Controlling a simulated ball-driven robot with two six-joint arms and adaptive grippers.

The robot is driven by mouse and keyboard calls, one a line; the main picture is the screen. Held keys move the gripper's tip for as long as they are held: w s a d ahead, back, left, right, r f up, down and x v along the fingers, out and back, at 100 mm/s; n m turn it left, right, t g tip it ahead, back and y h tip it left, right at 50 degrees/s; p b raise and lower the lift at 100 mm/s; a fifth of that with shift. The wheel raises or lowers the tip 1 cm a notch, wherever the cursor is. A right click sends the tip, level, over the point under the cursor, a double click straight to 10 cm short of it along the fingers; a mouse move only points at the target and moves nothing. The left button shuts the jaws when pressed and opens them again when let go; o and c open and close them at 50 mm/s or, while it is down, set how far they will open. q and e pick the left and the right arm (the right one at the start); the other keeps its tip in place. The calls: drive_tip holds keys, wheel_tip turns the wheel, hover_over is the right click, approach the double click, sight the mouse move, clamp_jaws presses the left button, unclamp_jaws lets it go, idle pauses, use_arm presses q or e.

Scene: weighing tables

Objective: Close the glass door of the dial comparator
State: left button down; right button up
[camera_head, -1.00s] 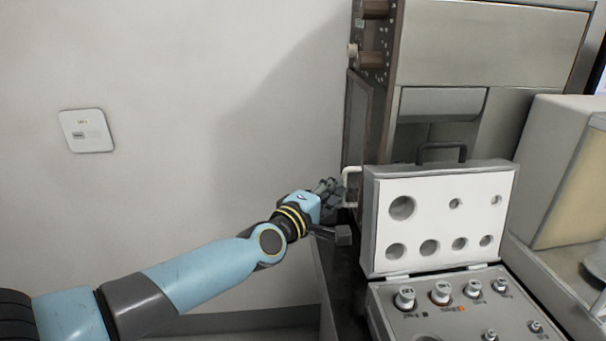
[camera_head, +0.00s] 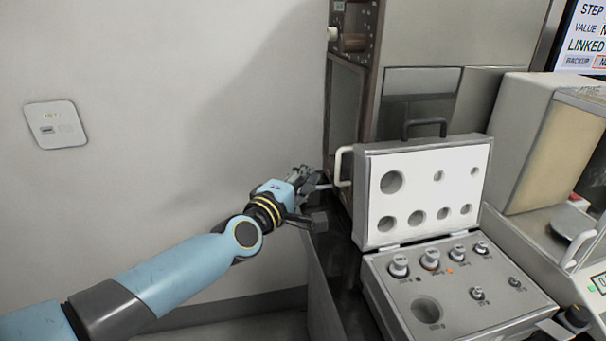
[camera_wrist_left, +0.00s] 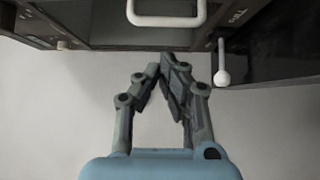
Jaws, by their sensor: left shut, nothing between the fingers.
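The tall brown-and-grey instrument that I take for the dial comparator (camera_head: 425,45) stands at the back, with a dark glass panel (camera_head: 344,105) on its left side. A white bar handle (camera_head: 343,168) shows low at that side; a white handle also shows at the top of the left wrist view (camera_wrist_left: 166,20). My left gripper (camera_head: 306,177) is just left of the handle in the head view, apart from it. In the wrist view its fingers (camera_wrist_left: 168,70) are together, empty, below the handle. I cannot tell how far the door stands open. My right gripper is out of view.
An open weight case (camera_head: 372,235) with several weights stands in front of the instrument, its lid upright close to the handle. A beige-windowed balance (camera_head: 520,140) and a screen (camera_head: 583,35) are at right.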

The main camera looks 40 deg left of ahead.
use_arm(q)
drive_tip(key=s+d, duration=0.3)
drive_tip(key=s, duration=0.5)
drive_tip(key=shift+s, duration=0.25)
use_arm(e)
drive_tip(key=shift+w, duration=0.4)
